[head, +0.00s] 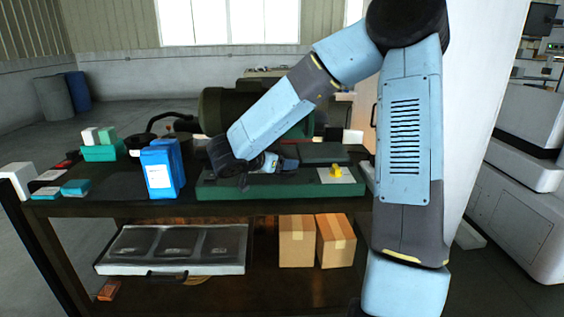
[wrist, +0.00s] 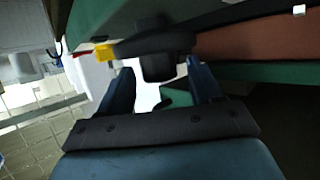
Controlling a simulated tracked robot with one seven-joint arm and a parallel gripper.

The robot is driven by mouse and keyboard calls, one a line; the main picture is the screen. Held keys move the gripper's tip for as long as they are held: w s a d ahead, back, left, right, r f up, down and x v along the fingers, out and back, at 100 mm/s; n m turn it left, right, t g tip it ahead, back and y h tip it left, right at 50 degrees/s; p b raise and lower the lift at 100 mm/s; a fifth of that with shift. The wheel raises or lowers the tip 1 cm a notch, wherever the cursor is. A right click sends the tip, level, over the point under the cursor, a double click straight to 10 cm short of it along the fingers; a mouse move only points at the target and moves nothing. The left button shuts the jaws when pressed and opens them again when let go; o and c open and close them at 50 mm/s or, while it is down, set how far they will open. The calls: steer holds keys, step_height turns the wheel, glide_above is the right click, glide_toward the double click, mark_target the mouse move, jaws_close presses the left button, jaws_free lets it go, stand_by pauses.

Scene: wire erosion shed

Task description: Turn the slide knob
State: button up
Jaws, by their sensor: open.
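The slide knob looks to be a dark, blocky knob (wrist: 158,66) under a dark round hub in the wrist view. It stands out beside a long green body. My gripper (wrist: 160,72) is open, with one blue finger on each side of the knob's end in the picture. A gap shows on the left of the knob, and the right finger is closer to it. I cannot tell whether either finger touches it. In the head view my gripper (head: 284,164) is low over the green machine base (head: 240,190), and I cannot make out the knob there.
A yellow part (head: 337,172) sits on a pale plate at the base's right end. A blue container (head: 162,168) stands left of my gripper on the dark bench. Teal boxes (head: 100,152) lie farther left.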

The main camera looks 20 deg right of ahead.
steer(key=v, duration=1.3)
steer(key=shift+a, duration=0.3)
steer(key=shift+s, duration=0.1)
